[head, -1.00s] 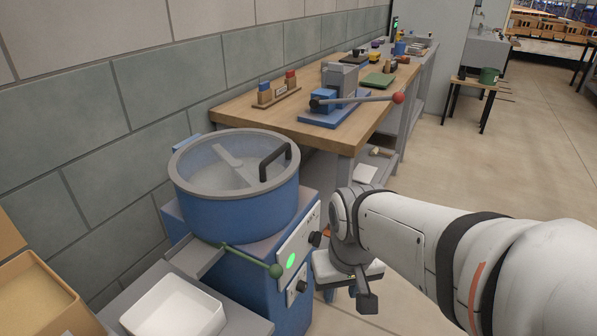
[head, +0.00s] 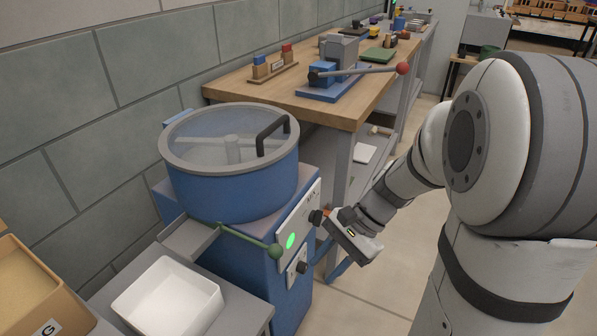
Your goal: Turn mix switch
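The mixer (head: 235,180) is a blue drum with a clear lid and a black lid handle, on a blue base. Its pale front panel holds a lit green lamp (head: 290,241), an upper black knob (head: 316,217) and a lower black knob (head: 302,267). My gripper (head: 328,222) is just right of the upper knob, pointing at the panel. Its fingertips are close to that knob; contact and finger opening are unclear.
A green-knobbed lever (head: 275,251) sticks out at the mixer's front left. A white tray (head: 168,297) stands on a grey stand below it. A wooden workbench (head: 360,107) with a red-knobbed lever press (head: 335,80) is behind.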

